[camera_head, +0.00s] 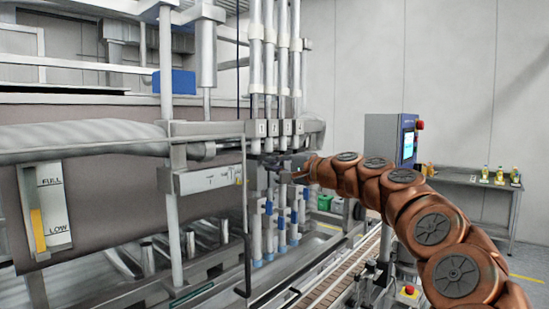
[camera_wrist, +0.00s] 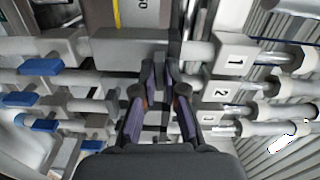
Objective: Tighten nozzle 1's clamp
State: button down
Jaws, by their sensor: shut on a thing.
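Nozzle 1 is the upright tube (camera_head: 255,70) at the left end of a row of nozzles in the head view. Its white block with the number 1 (camera_wrist: 235,61) shows in the wrist view, where the tube runs sideways across the top. My gripper (camera_head: 284,166) reaches in from the right, just below the numbered blocks. In the wrist view my gripper (camera_wrist: 161,78) has its dark purple fingers close together at nozzle 1's tube, between the 1 block and the blue piece. It is shut on the small clamp part there, which the fingertips mostly hide.
Neighbouring nozzles with blocks 2 (camera_wrist: 221,93) and 3 (camera_wrist: 209,122) lie close beside my fingers. Blue pieces (camera_wrist: 40,67) sit on the lower nozzles. A conveyor (camera_head: 335,280) runs below, and a control box (camera_head: 390,140) stands behind my arm. A grey table (camera_head: 470,183) holds several bottles.

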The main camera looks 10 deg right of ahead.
jog(key=shift+m+p, duration=0.35)
jog(key=shift+m, duration=0.25)
jog(key=c, duration=1.2)
grip_release()
jog(key=shift+c, duration=0.2)
jog(key=v, duration=1.2)
